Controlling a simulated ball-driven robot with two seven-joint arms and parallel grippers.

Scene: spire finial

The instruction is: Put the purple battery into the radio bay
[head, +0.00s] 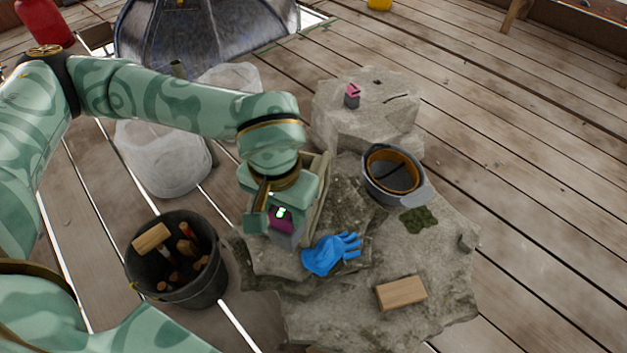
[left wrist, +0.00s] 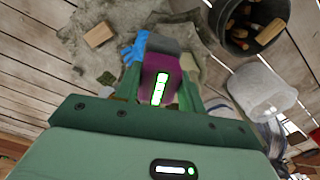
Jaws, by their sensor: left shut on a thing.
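The purple battery (head: 282,224), with a lit green-white indicator and a grey end, is held in my left gripper (head: 280,215), which is shut on it. In the left wrist view the purple battery (left wrist: 157,75) sits between the two green fingers, its grey end pointing away from the wrist. It is over the near left part of the rocks, just left of the blue glove. A tan box-like edge (head: 318,170) shows behind the gripper, mostly hidden by my arm. I cannot tell whether this is the radio bay. My right gripper is not in view.
A pink and grey block (head: 352,95) stands on the rear stone. A black bucket of tools (head: 140,268) stands left. The planks at right are clear.

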